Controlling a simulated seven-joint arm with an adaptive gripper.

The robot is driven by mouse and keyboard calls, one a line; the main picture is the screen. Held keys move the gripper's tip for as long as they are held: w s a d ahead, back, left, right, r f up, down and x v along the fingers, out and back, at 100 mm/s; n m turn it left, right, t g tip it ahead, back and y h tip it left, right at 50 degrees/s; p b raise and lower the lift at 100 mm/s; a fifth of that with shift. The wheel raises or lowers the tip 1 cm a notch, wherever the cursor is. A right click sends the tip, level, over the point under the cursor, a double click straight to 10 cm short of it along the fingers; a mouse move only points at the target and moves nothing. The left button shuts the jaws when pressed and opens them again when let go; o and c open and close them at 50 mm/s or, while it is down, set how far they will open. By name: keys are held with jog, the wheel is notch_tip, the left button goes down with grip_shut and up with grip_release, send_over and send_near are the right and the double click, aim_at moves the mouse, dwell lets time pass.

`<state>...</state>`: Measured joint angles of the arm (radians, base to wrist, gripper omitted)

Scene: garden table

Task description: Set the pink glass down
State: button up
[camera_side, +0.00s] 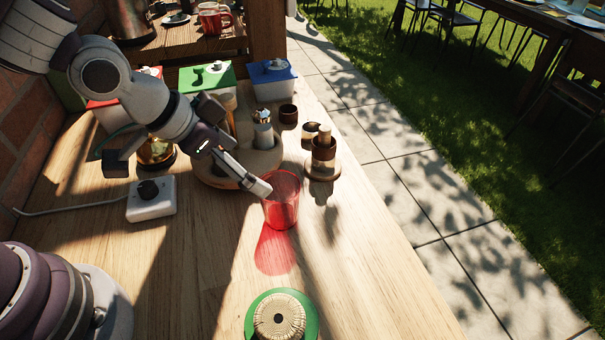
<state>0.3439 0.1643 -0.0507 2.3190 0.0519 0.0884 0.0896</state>
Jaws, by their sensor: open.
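The pink glass (281,203), a clear red-pink tumbler, stands upright on the wooden table (190,255). It casts a red shadow toward the front. My gripper (262,188) comes down from the upper left, with its fingertips at the glass's upper left side. The gripper is open. One finger shows clearly beside the rim; the other is hard to make out, so I cannot tell whether a finger touches the glass.
A round wooden tray (217,180) with a metal pot (263,130) stands behind the glass. Stacked brown cups (323,155) are at its right. A white switch box (151,199) lies left. A green round coaster with a woven lid (279,315) is in front. The table's right edge is near.

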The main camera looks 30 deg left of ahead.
jog(key=s+a+r+n+y, duration=0.3)
jog(key=s+a+r+n, duration=0.2)
jog(key=s+a+r, duration=0.3)
jog(key=s+a, duration=0.1)
jog(key=a, duration=0.3)
jog(key=shift+s+r+n, duration=0.3)
jog(key=shift+r+n, duration=0.05)
jog(key=shift+n, duration=0.05)
